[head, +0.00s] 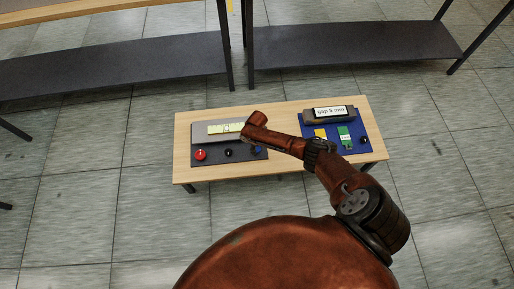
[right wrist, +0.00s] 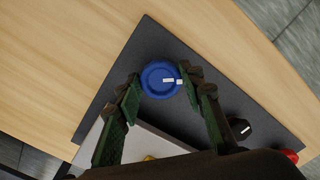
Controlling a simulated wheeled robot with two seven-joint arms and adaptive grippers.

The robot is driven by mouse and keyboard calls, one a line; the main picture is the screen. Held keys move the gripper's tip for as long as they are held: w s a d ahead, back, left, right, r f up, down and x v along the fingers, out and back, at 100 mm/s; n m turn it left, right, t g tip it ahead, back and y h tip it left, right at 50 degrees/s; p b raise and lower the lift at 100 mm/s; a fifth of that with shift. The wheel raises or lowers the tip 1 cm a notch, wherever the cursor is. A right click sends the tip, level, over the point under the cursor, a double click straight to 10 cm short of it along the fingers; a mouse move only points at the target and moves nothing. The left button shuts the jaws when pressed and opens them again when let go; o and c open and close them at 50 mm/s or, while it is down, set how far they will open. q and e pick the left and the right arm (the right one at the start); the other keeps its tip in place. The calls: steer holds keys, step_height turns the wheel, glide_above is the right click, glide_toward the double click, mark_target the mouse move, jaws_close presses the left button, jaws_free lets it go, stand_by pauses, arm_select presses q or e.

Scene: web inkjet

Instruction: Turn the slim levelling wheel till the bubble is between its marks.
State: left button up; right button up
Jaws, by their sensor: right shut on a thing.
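A blue wheel (right wrist: 158,90) with white marks on its top sits on a dark grey panel, between the fingertips of my right gripper (right wrist: 163,79) in the right wrist view. The gripper is shut on it from both sides. In the head view my right wrist covers most of the fingers and the blue wheel. The yellow-green bubble vial (head: 222,128) lies on a light grey block beyond the knobs. The bubble's exact place between the marks is too small to tell. My left gripper is in neither view.
A red knob (head: 200,155) and a black knob (head: 228,152) stand on the same panel, left of the wheel. At the table's right, a blue mat (head: 310,128) carries a grey device with a "gap 5 mm" label (head: 330,112) and yellow and green pieces. Dark shelves stand behind.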

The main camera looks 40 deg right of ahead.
steer(key=shift+w+r, duration=0.1)
steer(key=shift+w, duration=0.1)
steer(key=o, duration=1.2)
steer(key=shift+s, duration=0.1)
steer(key=shift+c, duration=0.2)
step_height(320, 180, up, 12)
